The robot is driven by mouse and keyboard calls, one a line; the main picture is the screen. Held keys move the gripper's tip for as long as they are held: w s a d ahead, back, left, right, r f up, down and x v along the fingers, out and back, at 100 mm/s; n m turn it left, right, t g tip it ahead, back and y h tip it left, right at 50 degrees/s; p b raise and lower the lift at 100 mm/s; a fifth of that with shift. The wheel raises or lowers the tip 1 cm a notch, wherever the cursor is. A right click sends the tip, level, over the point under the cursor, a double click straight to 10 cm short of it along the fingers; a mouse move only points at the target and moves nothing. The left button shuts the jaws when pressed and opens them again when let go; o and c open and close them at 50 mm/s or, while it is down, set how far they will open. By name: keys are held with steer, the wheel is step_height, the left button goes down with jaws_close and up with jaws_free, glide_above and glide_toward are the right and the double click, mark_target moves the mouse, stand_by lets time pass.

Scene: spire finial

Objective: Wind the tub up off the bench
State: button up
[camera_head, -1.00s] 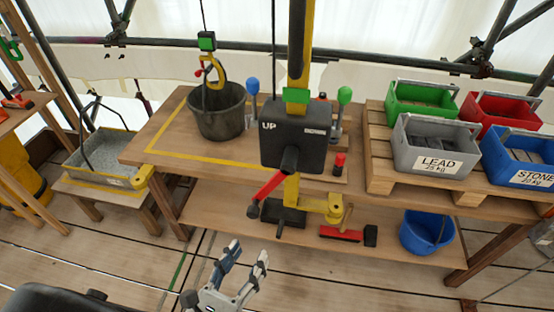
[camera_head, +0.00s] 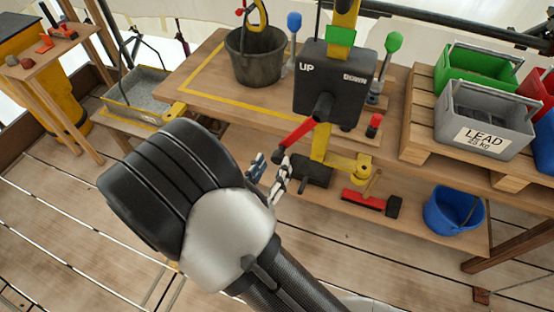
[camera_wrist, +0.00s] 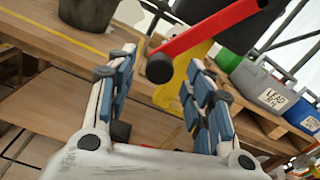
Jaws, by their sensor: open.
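The dark grey tub (camera_head: 256,62) stands on the bench (camera_head: 205,88) inside a yellow taped outline, with a yellow hook at its top. It also shows at the top of the wrist view (camera_wrist: 88,12). The black winch box (camera_head: 335,82), marked UP and DOWN, stands to its right. A red crank handle (camera_head: 296,132) slants down-left from the box. My gripper (camera_head: 269,172) is open just below the crank's lower end. In the wrist view, the crank's black knob (camera_wrist: 159,68) appears between the spread fingertips, with gaps on both sides; its depth there is unclear.
Levers with a blue knob (camera_head: 294,21) and a green knob (camera_head: 393,41) flank the box. A grey LEAD crate (camera_head: 490,112) and other crates sit on a pallet at right. A red brush (camera_head: 363,201) and a blue bucket (camera_head: 453,212) lie on the lower shelf.

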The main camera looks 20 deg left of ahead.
mark_target(276, 160)
steer(key=shift+w+d+b, duration=0.15)
steer(key=shift+w+b, duration=0.15)
steer(key=shift+w, duration=1.55)
steer(key=shift+c, duration=0.3)
jaws_close()
